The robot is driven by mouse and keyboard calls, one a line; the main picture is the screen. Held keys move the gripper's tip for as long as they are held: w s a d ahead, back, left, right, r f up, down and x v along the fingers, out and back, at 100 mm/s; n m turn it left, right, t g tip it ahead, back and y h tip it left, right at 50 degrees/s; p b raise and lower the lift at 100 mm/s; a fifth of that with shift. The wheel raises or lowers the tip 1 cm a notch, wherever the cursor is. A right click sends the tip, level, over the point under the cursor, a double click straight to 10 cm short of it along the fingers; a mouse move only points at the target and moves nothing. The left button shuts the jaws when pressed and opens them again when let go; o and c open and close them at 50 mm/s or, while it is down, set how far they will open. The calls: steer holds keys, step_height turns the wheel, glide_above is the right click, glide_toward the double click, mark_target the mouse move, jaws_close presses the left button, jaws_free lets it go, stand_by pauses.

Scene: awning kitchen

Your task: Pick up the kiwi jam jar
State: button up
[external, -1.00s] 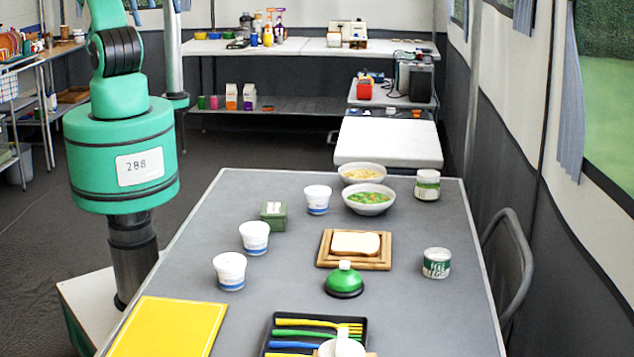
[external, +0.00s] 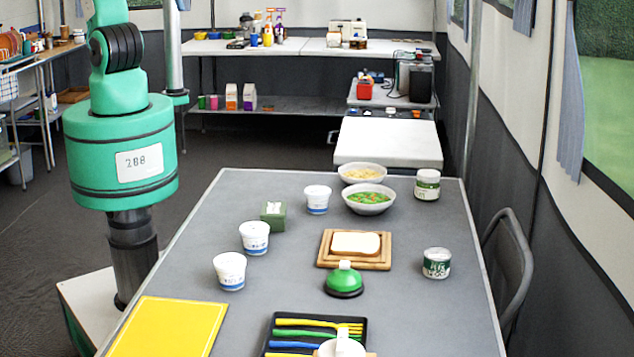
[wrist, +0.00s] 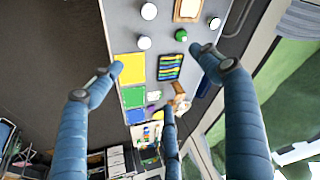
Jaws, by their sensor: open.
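A jar with a white lid and a green band (external: 427,184) stands upright at the far right of the grey table; it looks like the kiwi jam jar, but its label is too small to read. A short can with a green and white label (external: 437,262) stands nearer on the right; its top shows in the wrist view (wrist: 214,23). My gripper (wrist: 156,59) is open and empty, high above the table, with its blue fingers spread. It is outside the external view. I cannot make out the jar in the wrist view.
Two bowls (external: 370,203) stand left of the jar. White cups (external: 255,238), a green box (external: 273,214), bread on a wooden board (external: 354,246), a green bell (external: 344,280), a cutlery tray (external: 290,332) and a yellow board (external: 170,325) are on the table. A chair (external: 508,260) is at right.

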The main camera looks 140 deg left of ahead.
steer(key=w+a+f+g+p, duration=0.1)
steer(key=w+a+f, duration=0.2)
steer(key=w+a, duration=0.5)
steer(key=w+a+f+g+p, duration=0.1)
steer(key=w+a+f, duration=0.2)
steer(key=w+a, duration=0.55)
steer(key=w+a+f+g, duration=0.1)
steer(key=w+a+f, duration=0.3)
steer(key=a, duration=0.8)
steer(key=g+p, duration=0.2)
steer(key=p, duration=0.1)
glide_above(428, 173)
step_height(428, 173, down, 29)
steer(key=shift+n+h, duration=0.3)
steer(key=shift+h, duration=0.1)
steer(key=shift+f, duration=0.15)
steer(key=shift+f+b, duration=0.55)
steer(key=shift+f, duration=3.65)
